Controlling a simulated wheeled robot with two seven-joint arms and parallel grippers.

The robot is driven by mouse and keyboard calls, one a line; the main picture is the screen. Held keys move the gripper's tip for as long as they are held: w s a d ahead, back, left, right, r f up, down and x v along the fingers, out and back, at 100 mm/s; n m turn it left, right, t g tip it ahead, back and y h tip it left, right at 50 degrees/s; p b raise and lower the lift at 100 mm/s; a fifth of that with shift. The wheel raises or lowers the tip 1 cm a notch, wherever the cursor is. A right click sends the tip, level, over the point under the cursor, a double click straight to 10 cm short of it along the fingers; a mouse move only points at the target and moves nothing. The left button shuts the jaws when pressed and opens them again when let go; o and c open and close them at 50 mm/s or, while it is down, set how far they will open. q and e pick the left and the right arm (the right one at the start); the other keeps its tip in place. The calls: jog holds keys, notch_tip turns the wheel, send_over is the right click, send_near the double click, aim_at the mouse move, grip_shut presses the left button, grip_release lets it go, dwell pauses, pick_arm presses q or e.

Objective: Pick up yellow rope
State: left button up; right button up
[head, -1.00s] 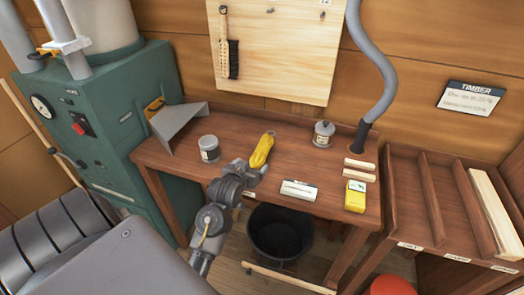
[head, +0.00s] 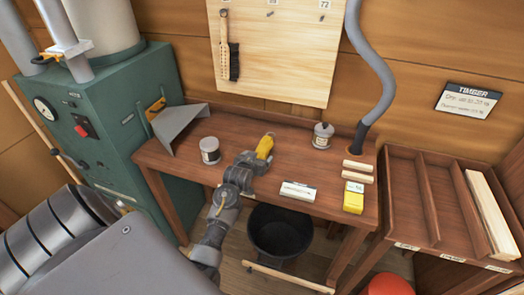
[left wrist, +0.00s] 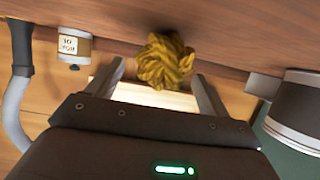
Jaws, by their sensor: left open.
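The yellow rope (head: 266,145) is a bundle on the brown workbench (head: 230,133), near the middle. My left gripper (head: 258,162) reaches it from the front and hides its near part in the head view. In the left wrist view the rope (left wrist: 165,60) shows as a twisted coil ahead of the fingers. The left gripper (left wrist: 160,76) is open there, with one finger on each side of the rope's line. I cannot tell whether the fingers touch it. My right gripper is not in view.
A grey can (head: 210,150) stands left of the rope, and another labelled can (head: 323,135) stands at the back right. A white labelled block (head: 298,191) and a yellow box (head: 354,197) lie to the right. A black bucket (head: 278,232) is under the bench.

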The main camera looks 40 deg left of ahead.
pick_arm(q)
jog(key=shift+w+a+f, duration=0.15)
jog(key=shift+w, duration=0.25)
jog(key=c, duration=1.2)
